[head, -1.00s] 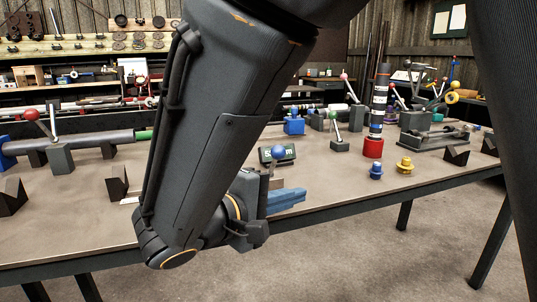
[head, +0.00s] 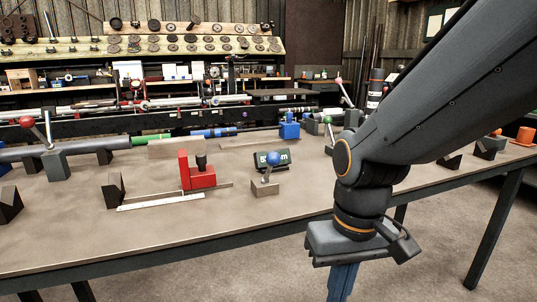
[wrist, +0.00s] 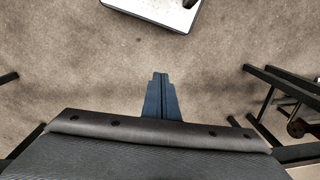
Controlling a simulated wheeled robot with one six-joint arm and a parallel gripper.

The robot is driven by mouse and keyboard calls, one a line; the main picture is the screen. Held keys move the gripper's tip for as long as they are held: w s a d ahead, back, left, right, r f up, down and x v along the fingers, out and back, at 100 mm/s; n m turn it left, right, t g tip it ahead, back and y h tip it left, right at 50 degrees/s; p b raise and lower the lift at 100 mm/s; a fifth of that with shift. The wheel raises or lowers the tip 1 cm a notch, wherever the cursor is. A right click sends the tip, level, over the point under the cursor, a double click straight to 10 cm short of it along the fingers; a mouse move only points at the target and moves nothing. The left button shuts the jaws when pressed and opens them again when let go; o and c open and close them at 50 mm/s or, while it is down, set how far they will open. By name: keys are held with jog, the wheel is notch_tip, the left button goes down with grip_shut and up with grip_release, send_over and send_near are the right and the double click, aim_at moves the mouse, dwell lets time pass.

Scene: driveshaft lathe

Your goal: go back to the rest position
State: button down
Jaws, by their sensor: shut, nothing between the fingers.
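My gripper (head: 342,284) hangs below my wrist at the right of the head view, pointing down in front of the table's front edge. Its blue fingers are together and hold nothing; the lower ends run out of the head view. In the wrist view the shut fingers (wrist: 160,98) point at the bare concrete floor (wrist: 70,65). My arm crosses the upper right of the head view and hides part of the table behind it.
The table (head: 225,222) carries a red block-shaped device (head: 197,172), a blue-knobbed lever (head: 272,160), a red-knobbed lever (head: 50,150) and dark V-blocks (head: 113,190). A white-topped object (wrist: 165,12) stands at the wrist view's top. Open floor lies under my gripper.

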jog(key=d+r+m+p, duration=0.2)
jog(key=d+r+p, duration=0.5)
jog(key=p, duration=0.6)
jog(key=shift+s+d+h, duration=0.15)
jog(key=shift+d+h, duration=0.15)
jog(key=shift+d, duration=0.05)
